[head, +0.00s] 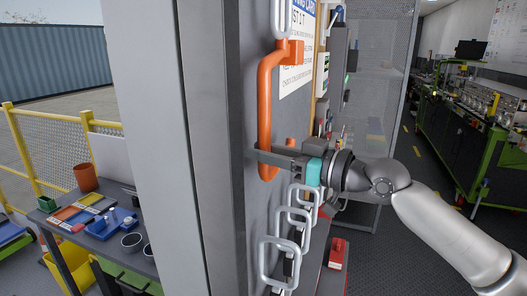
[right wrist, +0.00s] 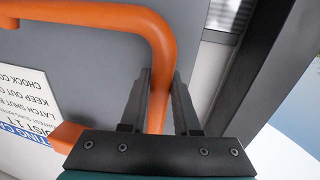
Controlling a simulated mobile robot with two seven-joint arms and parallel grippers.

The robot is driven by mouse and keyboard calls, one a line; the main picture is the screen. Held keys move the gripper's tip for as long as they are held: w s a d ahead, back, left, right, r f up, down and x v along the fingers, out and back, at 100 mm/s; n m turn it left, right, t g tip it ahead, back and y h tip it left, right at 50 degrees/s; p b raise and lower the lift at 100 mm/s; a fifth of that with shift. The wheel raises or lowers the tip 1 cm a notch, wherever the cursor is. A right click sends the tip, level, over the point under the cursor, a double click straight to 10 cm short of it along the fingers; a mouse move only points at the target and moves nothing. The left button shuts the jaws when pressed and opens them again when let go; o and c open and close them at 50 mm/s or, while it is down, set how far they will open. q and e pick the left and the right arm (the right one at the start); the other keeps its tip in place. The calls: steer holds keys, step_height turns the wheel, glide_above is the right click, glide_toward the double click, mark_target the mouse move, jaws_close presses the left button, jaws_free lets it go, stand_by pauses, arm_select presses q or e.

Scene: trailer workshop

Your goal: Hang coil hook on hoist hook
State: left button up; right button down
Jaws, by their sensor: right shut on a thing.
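The orange coil hook (head: 264,105) is a C-shaped bar beside the grey panel in the head view, with its long side upright. My right gripper (head: 264,157) is shut on its lower part. In the right wrist view the orange bar (right wrist: 161,50) passes between the two fingers (right wrist: 160,100). The upper end of the coil hook lies near a pale metal loop (head: 281,18) at the top edge; I cannot tell whether they touch. I cannot make out the hoist hook for certain. My left gripper is out of view.
Several pale square rings (head: 281,262) hang below my right gripper. A wide grey post (head: 205,150) stands left of the coil hook. A sign (head: 297,45) is on the panel behind. A table with trays (head: 92,222) is at left, and a green workbench (head: 450,135) at right.

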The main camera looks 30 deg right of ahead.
steer(key=shift+r+p, duration=0.75)
steer(key=shift+r, duration=0.6)
steer(key=shift+s+d+f+b, duration=0.15)
steer(key=shift+s+d+b, duration=0.1)
steer(key=shift+b, duration=0.25)
steer(key=d+b+v, duration=0.1)
steer(key=b+v, duration=0.5)
steer(key=v, duration=0.1)
steer(key=shift+d, duration=0.35)
stand_by(0.5)
stand_by(0.3)
